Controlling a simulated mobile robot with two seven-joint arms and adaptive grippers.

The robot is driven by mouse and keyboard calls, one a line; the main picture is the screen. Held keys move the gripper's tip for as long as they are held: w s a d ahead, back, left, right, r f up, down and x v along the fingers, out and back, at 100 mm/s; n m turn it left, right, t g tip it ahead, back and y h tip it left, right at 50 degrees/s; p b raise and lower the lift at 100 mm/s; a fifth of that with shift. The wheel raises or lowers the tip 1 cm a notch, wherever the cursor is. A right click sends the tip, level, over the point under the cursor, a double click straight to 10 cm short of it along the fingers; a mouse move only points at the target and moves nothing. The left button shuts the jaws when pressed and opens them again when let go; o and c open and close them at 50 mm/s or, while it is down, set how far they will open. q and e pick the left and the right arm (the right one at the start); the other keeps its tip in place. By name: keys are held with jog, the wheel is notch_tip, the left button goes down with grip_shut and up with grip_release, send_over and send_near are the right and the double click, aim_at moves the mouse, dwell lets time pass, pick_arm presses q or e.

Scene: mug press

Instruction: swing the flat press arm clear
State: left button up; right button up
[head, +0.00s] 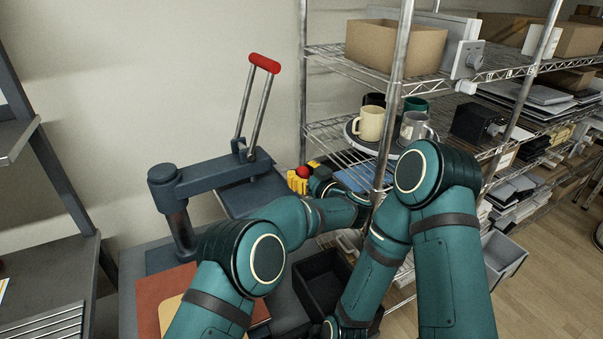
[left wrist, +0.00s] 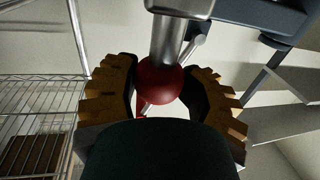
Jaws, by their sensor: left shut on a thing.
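The press has a flat dark blue arm (head: 212,178) that runs from a round post (head: 178,225) on the left towards the back right. A tall lever with a red grip (head: 265,63) stands above its far end. My left gripper (head: 299,180) has yellow fingers and is at the right of the press. It is shut on a red ball knob (head: 303,171). In the left wrist view the knob (left wrist: 158,86) sits between the two fingers, below a metal rod (left wrist: 172,40).
A wire shelf rack stands close on the right, with several mugs, including a cream mug (head: 368,124), on a round tray (head: 352,134). A black bin (head: 318,285) lies below my left arm. A reddish-brown mat (head: 160,290) lies at front left. Wall space behind the press is clear.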

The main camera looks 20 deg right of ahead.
pick_arm(q)
jog(key=shift+w+d+r, duration=0.1)
jog(key=shift+w+r, duration=0.05)
jog(key=shift+r, duration=0.35)
jog(key=o, duration=1.2)
jog(key=shift+w+d+f, duration=0.25)
jog(key=shift+f, duration=0.1)
jog(key=shift+r, duration=0.1)
notch_tip(320, 180, up, 10)
jog(key=shift+f, duration=0.1)
